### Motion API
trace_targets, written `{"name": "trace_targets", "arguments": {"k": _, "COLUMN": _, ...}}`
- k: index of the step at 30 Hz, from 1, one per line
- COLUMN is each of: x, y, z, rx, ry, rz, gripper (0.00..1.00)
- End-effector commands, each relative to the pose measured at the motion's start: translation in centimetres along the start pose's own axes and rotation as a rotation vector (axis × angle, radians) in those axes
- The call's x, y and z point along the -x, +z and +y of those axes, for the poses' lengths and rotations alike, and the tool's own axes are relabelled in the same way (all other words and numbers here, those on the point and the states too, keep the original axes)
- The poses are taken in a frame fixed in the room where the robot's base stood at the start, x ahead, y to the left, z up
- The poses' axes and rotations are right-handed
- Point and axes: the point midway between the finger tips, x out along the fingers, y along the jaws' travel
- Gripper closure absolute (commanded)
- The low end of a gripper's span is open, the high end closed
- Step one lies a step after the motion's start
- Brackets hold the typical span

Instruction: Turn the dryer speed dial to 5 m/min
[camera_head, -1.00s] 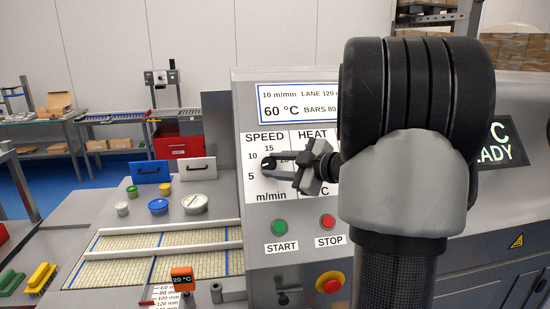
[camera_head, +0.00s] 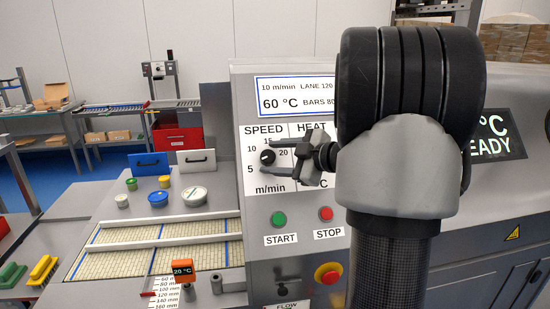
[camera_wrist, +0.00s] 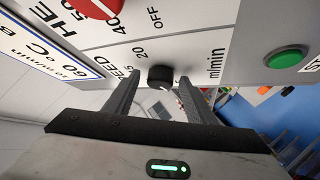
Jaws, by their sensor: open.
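The black speed dial (camera_head: 268,157) sits on the white SPEED scale of the dryer panel, marked 5, 10, 15 and 20 m/min. Its small white mark faces left in the head view, roughly between 5 and 10. My gripper (camera_head: 276,158) is open in front of the panel, one finger above the dial and one below. In the wrist view the dial (camera_wrist: 160,77) shows between the two fingertips, with gaps on both sides. I cannot tell how far the tips reach along it.
The HEAT scale is right of the dial, mostly hidden by my arm; its red knob (camera_wrist: 98,6) shows in the wrist view. Below are the green START button (camera_head: 279,219), red STOP button (camera_head: 326,213) and a red emergency knob (camera_head: 327,273). Lidded tubs stand on the left.

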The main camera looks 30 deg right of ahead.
Motion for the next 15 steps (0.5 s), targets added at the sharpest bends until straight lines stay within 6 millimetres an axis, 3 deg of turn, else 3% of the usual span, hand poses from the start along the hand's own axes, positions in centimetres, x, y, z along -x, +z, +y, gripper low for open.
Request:
{"name": "trace_targets", "arguments": {"k": 8, "x": 1.8, "y": 0.2, "z": 0.1, "rx": -0.001, "ry": 0.003, "rz": -0.003, "gripper": 0.5}}
{"name": "trace_targets", "arguments": {"k": 15, "x": 7.2, "y": 0.2, "z": 0.0, "rx": 0.0, "ry": 0.005, "rz": -0.004, "gripper": 0.5}}
